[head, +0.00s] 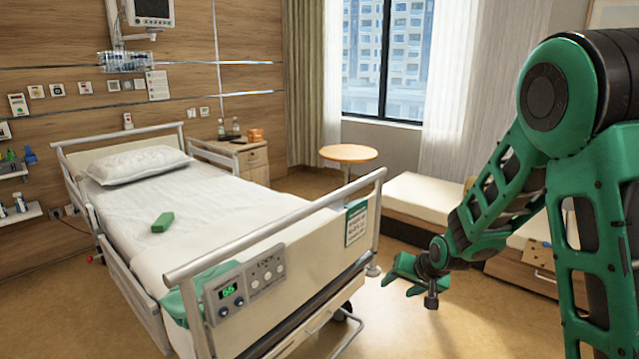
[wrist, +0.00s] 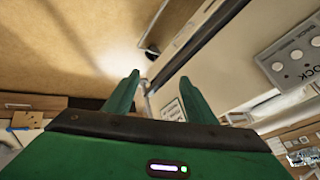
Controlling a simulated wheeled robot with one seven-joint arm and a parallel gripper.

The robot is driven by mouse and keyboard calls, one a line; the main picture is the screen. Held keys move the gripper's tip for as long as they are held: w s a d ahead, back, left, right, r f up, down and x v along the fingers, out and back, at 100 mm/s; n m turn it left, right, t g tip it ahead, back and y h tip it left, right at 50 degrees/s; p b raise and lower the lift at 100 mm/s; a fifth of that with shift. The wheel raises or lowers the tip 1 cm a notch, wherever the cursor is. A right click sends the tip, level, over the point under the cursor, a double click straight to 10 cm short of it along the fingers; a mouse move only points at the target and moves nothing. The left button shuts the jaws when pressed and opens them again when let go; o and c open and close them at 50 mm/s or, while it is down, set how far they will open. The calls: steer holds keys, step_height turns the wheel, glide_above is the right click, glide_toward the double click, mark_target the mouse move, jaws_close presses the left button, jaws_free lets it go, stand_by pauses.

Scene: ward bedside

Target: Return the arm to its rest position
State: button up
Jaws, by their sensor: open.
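My gripper (head: 404,277) is green and hangs in the air just past the right side of the bed's foot end in the head view. Its two fingers are apart with nothing between them, and they also show in the wrist view (wrist: 160,95). My green and black arm comes in from the right edge of the head view and reaches down and left to the gripper. The bed (head: 285,285) with its footboard and control panel (head: 245,284) is left of the gripper. The panel also shows at the right of the wrist view (wrist: 290,52).
A round wooden table (head: 347,153) stands by the window. A low cushioned bench (head: 428,197) is behind the arm. A bedside cabinet (head: 252,160) holds bottles. Bare floor (head: 400,330) lies below the gripper.

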steer(key=s+d+r+g+h, duration=0.1)
steer(key=s+d+r, duration=0.2)
steer(key=s+d, duration=0.25)
steer(key=s+d+r+m+g+h, duration=0.1)
steer(key=s+d+r, duration=0.2)
steer(key=s+d, duration=0.3)
steer(key=s+d+r+g+h, duration=0.1)
steer(key=s+d+r, duration=0.25)
steer(key=s, duration=0.35)
steer(key=s+d+r+m+g, duration=0.1)
steer(key=s+d+g, duration=0.1)
steer(key=s, duration=0.9)
steer(key=s+d+r+m+g, duration=0.1)
steer(key=s+d+r, duration=0.1)
steer(key=s, duration=0.9)
steer(key=shift+r+g+y, duration=0.25)
steer(key=shift+g+y, duration=0.15)
